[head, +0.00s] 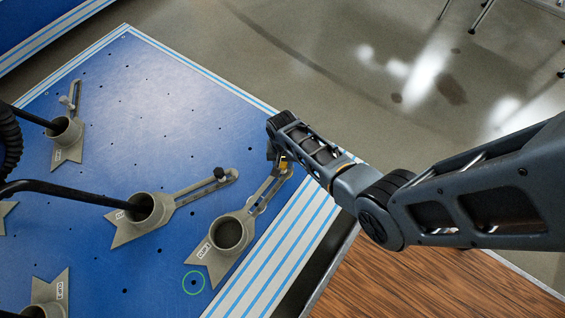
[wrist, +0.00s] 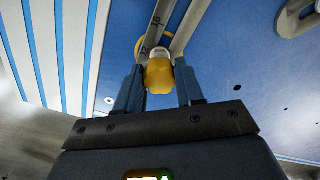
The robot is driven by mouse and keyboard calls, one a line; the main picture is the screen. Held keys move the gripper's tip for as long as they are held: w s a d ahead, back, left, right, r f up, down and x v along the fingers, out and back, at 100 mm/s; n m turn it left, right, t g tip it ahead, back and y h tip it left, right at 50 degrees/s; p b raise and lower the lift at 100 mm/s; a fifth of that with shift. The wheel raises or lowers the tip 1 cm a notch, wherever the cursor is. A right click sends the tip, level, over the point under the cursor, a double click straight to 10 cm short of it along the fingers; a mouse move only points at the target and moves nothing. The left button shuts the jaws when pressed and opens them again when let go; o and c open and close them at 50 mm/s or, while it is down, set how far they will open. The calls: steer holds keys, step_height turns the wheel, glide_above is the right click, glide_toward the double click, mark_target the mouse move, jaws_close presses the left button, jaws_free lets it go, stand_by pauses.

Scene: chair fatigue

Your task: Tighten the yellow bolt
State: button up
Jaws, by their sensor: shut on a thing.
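The yellow bolt (wrist: 160,76) sits between the two fingers of my gripper (wrist: 160,92) in the wrist view, and the gripper is shut on it. The bolt stands at the slotted arm of a grey clamp (head: 246,217), which has an empty ring and a forked foot. The clamp's slotted bars also show in the wrist view (wrist: 182,30), running up from the bolt.
A second grey clamp (head: 183,196) with a dark knob and a pole in its ring lies to the left. Other clamps stand farther left. The blue table (head: 150,100) has holes, one circled in green (head: 194,282). A wooden surface (head: 430,285) lies at lower right.

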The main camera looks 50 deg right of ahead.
steer(key=m, duration=0.3)
steer(key=shift+m+p, duration=0.4)
steer(key=shift+m, duration=0.8)
steer(key=shift+m+p, duration=0.4)
steer(key=shift+m, duration=0.8)
steer(key=m, duration=0.4)
steer(key=shift+p, duration=0.35)
steer(key=o, duration=1)
steer(key=shift+o, duration=0.2)
